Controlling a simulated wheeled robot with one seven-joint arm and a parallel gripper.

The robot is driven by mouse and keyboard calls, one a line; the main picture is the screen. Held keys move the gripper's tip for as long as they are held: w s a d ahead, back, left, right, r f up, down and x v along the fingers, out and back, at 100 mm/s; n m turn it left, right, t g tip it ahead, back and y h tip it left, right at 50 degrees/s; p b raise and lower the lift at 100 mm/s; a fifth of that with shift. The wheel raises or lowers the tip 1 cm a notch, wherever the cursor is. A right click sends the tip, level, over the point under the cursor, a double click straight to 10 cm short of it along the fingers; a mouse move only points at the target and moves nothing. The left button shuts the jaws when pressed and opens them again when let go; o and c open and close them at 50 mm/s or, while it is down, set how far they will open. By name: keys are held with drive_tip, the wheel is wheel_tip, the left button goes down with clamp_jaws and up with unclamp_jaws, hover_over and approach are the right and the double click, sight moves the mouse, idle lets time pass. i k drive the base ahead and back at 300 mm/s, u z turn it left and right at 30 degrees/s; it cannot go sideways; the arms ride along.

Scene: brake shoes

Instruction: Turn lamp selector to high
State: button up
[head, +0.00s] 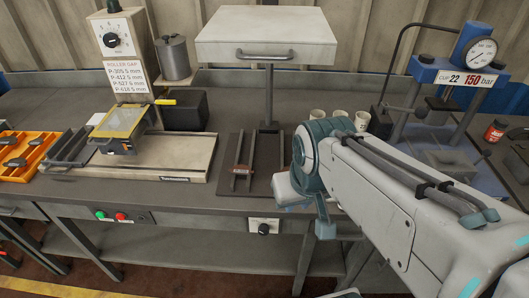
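A small white plate with a black round knob (263,228) is on the front face of the bench, below the worktop and near the middle of the head view. It may be the lamp selector; its markings are too small to read. Another black knob on a white dial (112,40) is on the tall box at the upper left, above a roller gap label. My arm reaches in from the lower right, its teal joint above the bench, to the right of the plate. My gripper's fingers do not show.
A green and a red button (120,217) are on the bench front at left. The worktop holds a roller unit (125,125), a dark rail fixture (243,165), several cups (362,121) and a gauge press (470,65). A white hood (267,25) stands over the middle.

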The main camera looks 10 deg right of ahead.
sight(263, 229)
drive_tip(key=u, duration=0.9)
drive_tip(key=k, duration=0.95)
drive_tip(key=z, duration=1.25)
drive_tip(key=i, duration=0.5)
